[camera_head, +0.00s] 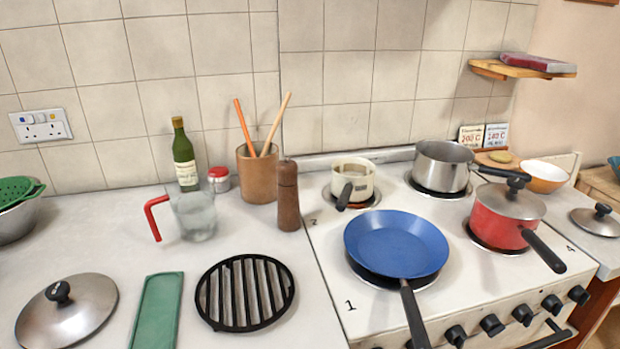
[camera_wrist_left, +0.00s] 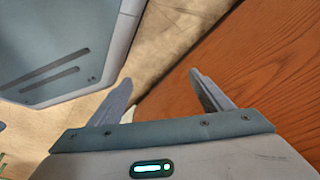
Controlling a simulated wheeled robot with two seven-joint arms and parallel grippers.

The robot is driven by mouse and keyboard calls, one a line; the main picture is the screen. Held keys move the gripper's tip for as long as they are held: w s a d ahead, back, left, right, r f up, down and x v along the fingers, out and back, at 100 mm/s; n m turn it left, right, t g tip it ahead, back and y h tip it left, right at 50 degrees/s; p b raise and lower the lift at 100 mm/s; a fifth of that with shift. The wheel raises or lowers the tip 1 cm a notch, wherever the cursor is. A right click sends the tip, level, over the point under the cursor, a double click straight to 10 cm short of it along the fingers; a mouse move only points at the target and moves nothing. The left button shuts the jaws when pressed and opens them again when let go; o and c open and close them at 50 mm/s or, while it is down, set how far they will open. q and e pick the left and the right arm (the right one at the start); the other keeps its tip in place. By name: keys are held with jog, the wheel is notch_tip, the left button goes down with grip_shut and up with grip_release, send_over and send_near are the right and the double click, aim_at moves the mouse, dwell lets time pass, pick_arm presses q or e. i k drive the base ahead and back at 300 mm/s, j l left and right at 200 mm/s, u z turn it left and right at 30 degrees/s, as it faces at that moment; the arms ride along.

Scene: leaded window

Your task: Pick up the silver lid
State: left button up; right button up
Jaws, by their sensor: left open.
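A silver lid (camera_head: 68,312) with a black knob lies on the counter at the front left in the head view. A second, smaller silver lid (camera_head: 596,221) with a black knob lies on the surface right of the stove. A third silver lid (camera_head: 511,201) sits on the red pot (camera_head: 497,222). My left gripper (camera_wrist_left: 157,86) shows in the left wrist view with its two fingers apart and nothing between them. No lid shows in that view. Neither gripper shows in the head view.
A green board (camera_head: 156,312) and a black trivet (camera_head: 245,293) lie right of the front-left lid. A glass jug (camera_head: 196,215) and a colander (camera_head: 16,210) stand behind. A blue pan (camera_head: 396,243) is on the stove. A brown wooden surface (camera_wrist_left: 225,75) is near my left gripper.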

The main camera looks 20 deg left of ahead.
aim_at(597, 222)
jog(key=i+l+u, duration=0.1)
jog(key=u, duration=0.3)
jog(key=k+j+z, duration=0.1)
jog(key=z, duration=0.25)
jog(key=k+j+z, duration=0.1)
jog(key=z, duration=0.3)
jog(key=k+z, duration=0.1)
jog(key=z, duration=0.25)
jog(key=i+z, duration=0.25)
jog(key=i+j, duration=0.05)
jog(key=i, duration=0.05)
